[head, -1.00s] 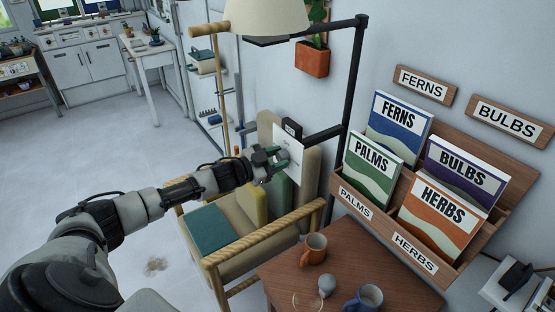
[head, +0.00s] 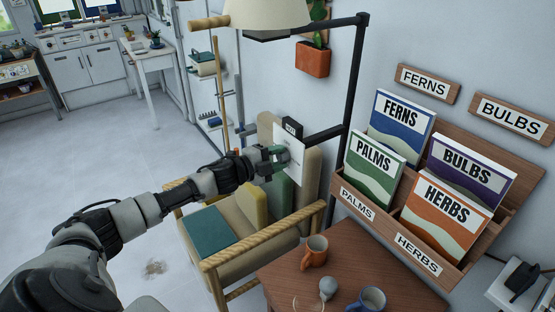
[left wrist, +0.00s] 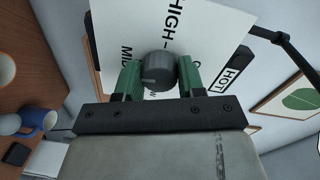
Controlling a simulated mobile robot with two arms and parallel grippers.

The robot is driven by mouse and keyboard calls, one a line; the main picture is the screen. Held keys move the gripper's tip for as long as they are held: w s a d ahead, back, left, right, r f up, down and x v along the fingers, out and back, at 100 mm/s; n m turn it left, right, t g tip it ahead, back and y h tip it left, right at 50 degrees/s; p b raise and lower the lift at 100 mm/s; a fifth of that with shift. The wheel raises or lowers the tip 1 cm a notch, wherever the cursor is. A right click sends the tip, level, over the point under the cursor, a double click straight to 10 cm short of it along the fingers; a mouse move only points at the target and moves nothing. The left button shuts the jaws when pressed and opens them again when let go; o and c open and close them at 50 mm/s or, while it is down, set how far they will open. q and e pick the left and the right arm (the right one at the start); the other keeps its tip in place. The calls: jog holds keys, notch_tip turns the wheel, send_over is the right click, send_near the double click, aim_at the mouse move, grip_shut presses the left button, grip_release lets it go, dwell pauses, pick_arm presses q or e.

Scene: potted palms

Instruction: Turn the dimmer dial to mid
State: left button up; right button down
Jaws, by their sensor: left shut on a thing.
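The dimmer dial (left wrist: 161,70) is a dark grey round knob on a white panel (left wrist: 205,22) with the printed words HIGH and MID; a third word is mostly hidden. The panel also shows in the head view (head: 289,143), on a black stand above the armchair. My left gripper (left wrist: 160,78) has its green fingers on either side of the dial and is shut on it. A light pointer mark shows on the dial's lower left part in the left wrist view. In the head view the left gripper (head: 278,156) hides the dial. My right gripper is not in view.
The armchair (head: 262,258) stands below my left arm. Mugs (head: 315,251) stand on the brown table (head: 345,240), and a rack (head: 478,240) of seed packets is at right.

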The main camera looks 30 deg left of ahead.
pick_arm(q)
jog(key=shift+m, duration=0.5)
jog(key=o, duration=0.9)
jog(key=shift+o, duration=0.2)
jog(key=shift+s+a+f, duration=0.1)
jog(key=shift+s, duration=0.15)
jog(key=b+v, duration=0.3)
jog(key=v, duration=0.7)
jog(key=shift+s, duration=0.15)
